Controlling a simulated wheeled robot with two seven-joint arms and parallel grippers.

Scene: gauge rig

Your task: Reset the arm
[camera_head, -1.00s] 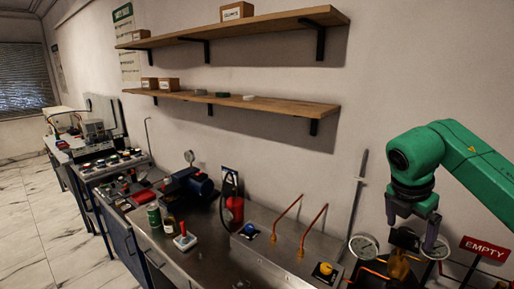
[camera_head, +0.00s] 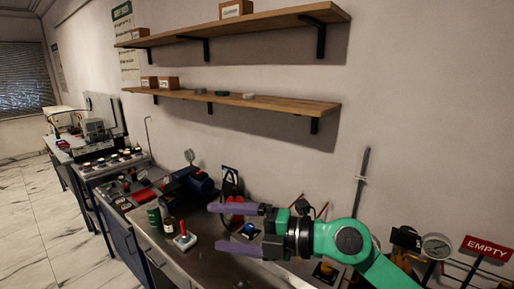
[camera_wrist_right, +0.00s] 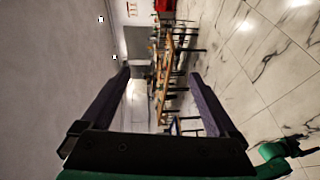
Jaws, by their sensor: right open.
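My right arm is green and comes in from the lower right in the head view. My right gripper (camera_head: 228,227) is open and empty, its two purple-grey fingers pointing left above the metal bench. The fingers also show in the right wrist view (camera_wrist_right: 160,85), wide apart with nothing between them. The gripper and arm hide part of the bench and of the copper pipes behind. My left gripper is not in the frames.
A round gauge (camera_head: 436,246) and a red EMPTY sign (camera_head: 487,248) are at the right.

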